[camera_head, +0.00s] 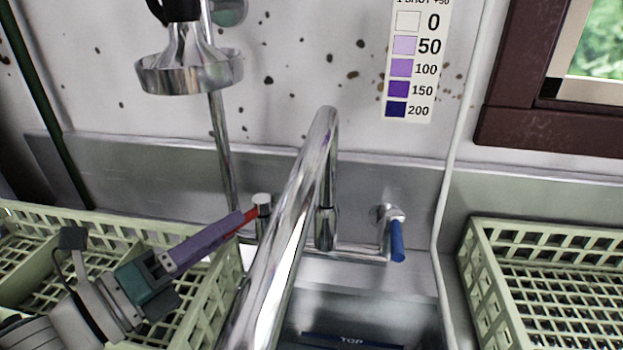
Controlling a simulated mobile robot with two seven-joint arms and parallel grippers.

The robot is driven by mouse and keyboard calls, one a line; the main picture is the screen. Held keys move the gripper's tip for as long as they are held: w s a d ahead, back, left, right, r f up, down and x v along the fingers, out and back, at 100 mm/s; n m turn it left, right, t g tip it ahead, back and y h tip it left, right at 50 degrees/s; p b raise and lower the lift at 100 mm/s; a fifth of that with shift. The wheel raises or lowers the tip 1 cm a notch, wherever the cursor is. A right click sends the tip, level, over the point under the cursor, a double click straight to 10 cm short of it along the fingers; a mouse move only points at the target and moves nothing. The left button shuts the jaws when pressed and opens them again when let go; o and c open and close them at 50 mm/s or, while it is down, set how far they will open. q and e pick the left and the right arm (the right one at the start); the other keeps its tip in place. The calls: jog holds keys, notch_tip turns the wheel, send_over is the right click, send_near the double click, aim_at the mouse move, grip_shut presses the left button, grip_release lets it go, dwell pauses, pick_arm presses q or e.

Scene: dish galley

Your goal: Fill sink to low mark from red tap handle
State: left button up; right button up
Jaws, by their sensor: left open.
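The red tap handle (250,214) sticks out to the left of the tap's left valve. My left gripper (236,222), with purple fingers, reaches in from the lower left, its tips at the red handle. It is open; the fingers overlap in this view, and I cannot tell whether they touch the handle. The chrome spout (315,165) arches towards me and its outlet is out of frame. The blue handle (397,241) hangs down on the right valve. The sink (385,312) shows a dark blue band marked TOP (352,340). No low mark or water level shows. My right gripper is out of view.
Pale green racks stand left (215,300) and right (480,280) of the sink. A spray head (190,72) hangs at upper left on a pipe. A white hose (447,190) runs down right of the tap. A colour chart (415,65) is on the spotted wall.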

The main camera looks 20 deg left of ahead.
pick_arm(q)
jog(key=shift+w+d, duration=0.1)
jog(key=shift+w, duration=0.2)
grip_shut()
dwell(1.3)
